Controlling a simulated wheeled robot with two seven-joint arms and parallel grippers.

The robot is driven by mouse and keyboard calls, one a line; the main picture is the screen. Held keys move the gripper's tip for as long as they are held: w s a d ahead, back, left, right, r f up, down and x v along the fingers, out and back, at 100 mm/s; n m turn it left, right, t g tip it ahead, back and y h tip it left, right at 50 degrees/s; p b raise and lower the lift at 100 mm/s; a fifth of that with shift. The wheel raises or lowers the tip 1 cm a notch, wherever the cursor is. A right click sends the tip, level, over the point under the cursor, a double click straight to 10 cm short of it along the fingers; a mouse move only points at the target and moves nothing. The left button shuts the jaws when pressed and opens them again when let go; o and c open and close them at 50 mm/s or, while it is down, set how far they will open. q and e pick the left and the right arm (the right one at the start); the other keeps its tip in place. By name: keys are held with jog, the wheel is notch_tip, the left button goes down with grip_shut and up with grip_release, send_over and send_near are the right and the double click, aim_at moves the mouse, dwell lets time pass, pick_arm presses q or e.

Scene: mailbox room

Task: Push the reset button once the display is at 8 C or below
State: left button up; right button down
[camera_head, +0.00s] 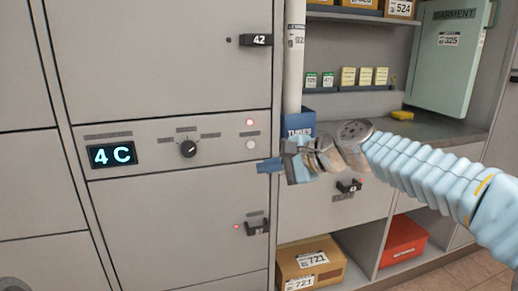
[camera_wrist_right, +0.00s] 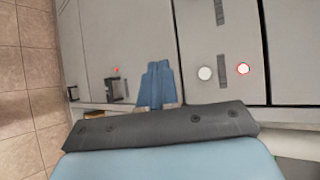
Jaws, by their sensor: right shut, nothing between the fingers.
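The display (camera_head: 111,155) on the grey locker panel reads 4 C in light blue digits. A round white button (camera_head: 250,145) sits at the panel's right end, below a lit red lamp (camera_head: 250,122). In the right wrist view the white button (camera_wrist_right: 205,73) is to the right of the fingertips, with the red lamp (camera_wrist_right: 243,68) beyond it. My right gripper (camera_head: 262,166) is shut and empty, with its blue fingertips just below the button in the head view. I cannot tell how far they are from the panel. My left gripper is out of view.
A dark dial (camera_head: 188,149) sits between display and button. Latches 42 (camera_head: 256,40) and another (camera_head: 257,227) are on the doors above and below. A white tube (camera_head: 294,60) in a blue bin (camera_head: 300,123) stands right of the panel, near my right arm.

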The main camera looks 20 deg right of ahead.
aim_at(250, 144)
jog(key=shift+s+d+r, duration=0.1)
jog(key=shift+s+r, duration=0.2)
jog(key=shift+r, duration=0.3)
jog(key=shift+w+p, duration=2.05)
jog(key=shift+w, duration=2.4)
jog(key=shift+w+p, duration=0.3)
jog(key=shift+w, duration=0.1)
